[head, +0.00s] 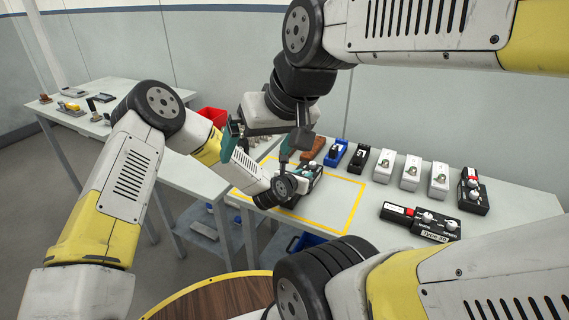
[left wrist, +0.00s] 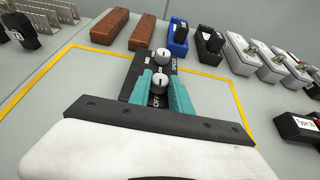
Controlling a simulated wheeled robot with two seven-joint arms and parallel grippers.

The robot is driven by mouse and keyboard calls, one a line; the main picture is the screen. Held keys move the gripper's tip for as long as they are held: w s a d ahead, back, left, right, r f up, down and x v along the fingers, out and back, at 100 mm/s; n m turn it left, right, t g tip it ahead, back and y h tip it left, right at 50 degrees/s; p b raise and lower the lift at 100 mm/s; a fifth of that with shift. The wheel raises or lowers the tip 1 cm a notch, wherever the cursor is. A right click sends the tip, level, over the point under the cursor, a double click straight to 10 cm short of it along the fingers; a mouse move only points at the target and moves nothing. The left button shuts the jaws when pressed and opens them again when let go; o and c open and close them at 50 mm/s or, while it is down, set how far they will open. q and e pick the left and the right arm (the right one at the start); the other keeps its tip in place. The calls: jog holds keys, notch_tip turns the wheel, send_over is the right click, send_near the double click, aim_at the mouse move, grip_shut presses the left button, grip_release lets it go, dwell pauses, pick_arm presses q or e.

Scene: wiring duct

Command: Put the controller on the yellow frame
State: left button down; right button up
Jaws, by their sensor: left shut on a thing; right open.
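The controller (left wrist: 140,70), a black box with two white knobs and white lettering, is between the teal fingers of my left gripper (left wrist: 160,92), which is shut on it. In the head view the controller (head: 312,172) is partly hidden by my left gripper (head: 298,182). It is over the area inside the yellow frame (head: 361,200), an outline on the grey table; I cannot tell whether it touches the surface. My right gripper (head: 260,147) is open and empty, above the frame's far left part.
Brown blocks (head: 314,148), a blue-based device (head: 336,152), a black one (head: 358,158) and grey-white boxes (head: 410,172) line the table's back. Two more black controllers (head: 420,222) (head: 473,190) are at right. A red bin (head: 214,116) is behind. The frame's right part is clear.

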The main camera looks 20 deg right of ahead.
pick_arm(q)
jog(key=c, duration=1.2)
grip_release()
notch_tip(320, 180, up, 5)
send_over(289, 200)
jog(key=shift+f, duration=0.1)
jog(key=shift+a, duration=0.1)
jog(key=a+r+m+g+y, duration=0.1)
jog(key=a+r+m+y, duration=0.2)
jog(key=a+r+m, duration=0.75)
jog(key=a+r+m+y, duration=0.2)
jog(key=a+r+m, duration=0.55)
jog(key=a, duration=0.65)
jog(key=s+a+r+m+y, duration=0.1)
jog(key=s+a+r+m, duration=0.1)
jog(key=s+a, duration=0.4)
jog(key=s+a+r+m+g+y, duration=0.1)
jog(key=s+a+r+m, duration=0.2)
jog(key=s+a+m, duration=0.1)
jog(key=s+a+r+m+y, duration=0.1)
jog(key=s+a+r+m, duration=0.1)
jog(key=s+a, duration=0.5)
jog(key=shift+s+a+r+m+g, duration=0.3)
jog(key=shift+s+r+m, duration=0.1)
jog(key=shift+s+r, duration=0.15)
